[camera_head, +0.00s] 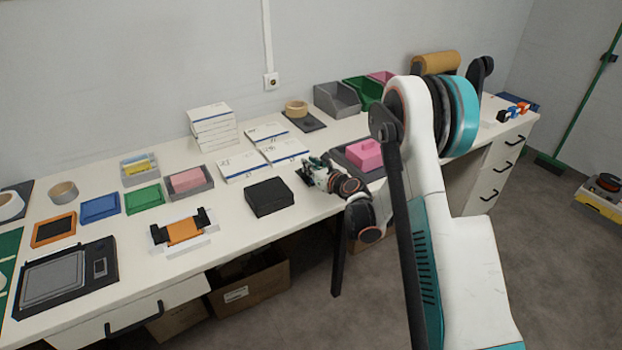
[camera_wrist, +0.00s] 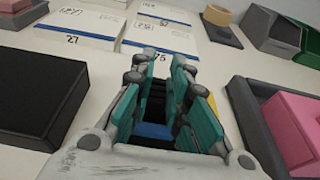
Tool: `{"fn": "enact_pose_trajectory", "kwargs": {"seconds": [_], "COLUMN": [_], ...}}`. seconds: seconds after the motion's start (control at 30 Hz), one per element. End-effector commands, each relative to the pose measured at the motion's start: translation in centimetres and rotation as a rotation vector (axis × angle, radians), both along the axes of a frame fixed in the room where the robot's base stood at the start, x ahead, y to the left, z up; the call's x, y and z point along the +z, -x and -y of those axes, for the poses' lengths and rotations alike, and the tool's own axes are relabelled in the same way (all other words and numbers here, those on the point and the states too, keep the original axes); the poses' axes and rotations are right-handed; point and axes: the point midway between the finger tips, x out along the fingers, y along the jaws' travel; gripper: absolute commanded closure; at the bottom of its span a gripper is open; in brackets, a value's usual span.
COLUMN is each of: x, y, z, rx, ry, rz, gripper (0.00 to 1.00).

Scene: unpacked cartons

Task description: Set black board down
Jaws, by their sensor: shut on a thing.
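My gripper (camera_head: 313,172) is low over the middle of the white table, right of a black box. In the wrist view its teal fingers (camera_wrist: 160,88) are shut on a small dark thing, which I take for the black board (camera_wrist: 155,98). A blue patch shows at the near end between the fingers. The fingers hide most of the board, so its outline and whether it touches the table cannot be told. In the head view it is hardly distinct from the gripper.
A black box (camera_head: 269,197) lies left of my gripper. A grey tray (camera_head: 345,156) with a pink block (camera_head: 365,154) is close on the right. White boxes (camera_head: 243,165) lie behind. Bare table shows in front, towards the table's edge.

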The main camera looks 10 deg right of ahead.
Motion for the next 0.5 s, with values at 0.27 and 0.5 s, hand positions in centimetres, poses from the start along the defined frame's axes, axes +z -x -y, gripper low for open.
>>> {"fn": "enact_pose_trajectory", "kwargs": {"seconds": [0.27, 0.5], "x": [-3.8, -3.8], "y": [0.0, 0.0], "z": [0.0, 0.0], "rx": [0.000, 0.000], "ry": [0.000, 0.000], "rz": [0.000, 0.000], "gripper": [1.00, 1.00]}}
